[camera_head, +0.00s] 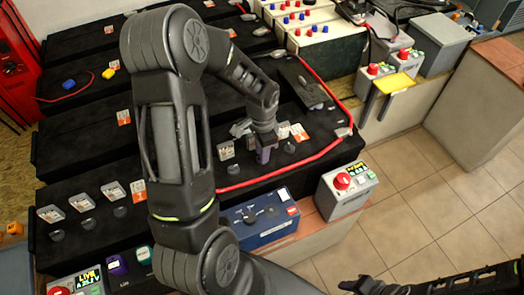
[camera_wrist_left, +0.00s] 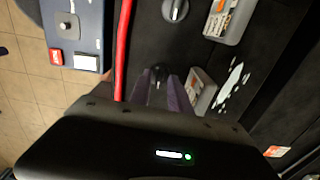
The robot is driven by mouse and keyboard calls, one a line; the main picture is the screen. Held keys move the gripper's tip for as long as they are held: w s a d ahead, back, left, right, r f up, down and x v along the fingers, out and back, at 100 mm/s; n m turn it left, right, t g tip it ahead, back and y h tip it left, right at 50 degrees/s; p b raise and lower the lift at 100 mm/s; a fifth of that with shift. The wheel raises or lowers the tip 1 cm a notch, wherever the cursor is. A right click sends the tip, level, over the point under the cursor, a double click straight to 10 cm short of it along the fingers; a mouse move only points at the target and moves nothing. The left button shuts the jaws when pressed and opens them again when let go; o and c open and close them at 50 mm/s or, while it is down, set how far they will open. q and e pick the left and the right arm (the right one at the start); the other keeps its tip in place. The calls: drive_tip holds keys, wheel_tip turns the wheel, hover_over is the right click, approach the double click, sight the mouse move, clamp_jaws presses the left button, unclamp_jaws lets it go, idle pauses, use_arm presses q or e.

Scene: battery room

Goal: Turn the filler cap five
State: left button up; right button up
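A row of small dark filler caps with upright label cards runs along the front black battery case (camera_head: 190,205). Three caps, such as one (camera_head: 88,223), show at the left, and another cap (camera_head: 290,147) shows right of my left gripper. My left gripper (camera_head: 264,155) points down over this row. In the left wrist view its two purple fingers (camera_wrist_left: 160,92) stand apart with a dark cap (camera_wrist_left: 157,74) between them; contact is unclear. Another cap (camera_wrist_left: 175,10) lies beyond. Cap numbers are not readable. My right gripper (camera_head: 362,286) is at the bottom edge, away from the caps, its fingers unclear.
A red cable (camera_head: 290,170) runs along the case edge beside the caps. A blue box (camera_head: 260,222) with a knob and a grey box with a red button (camera_head: 347,190) stand in front. The tiled floor (camera_head: 420,210) at right is open.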

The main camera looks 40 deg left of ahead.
use_arm(q)
drive_tip(key=shift+o, duration=0.6)
wheel_tip(320, 180, up, 8)
drive_tip(key=shift+f, duration=0.15)
idle(0.5)
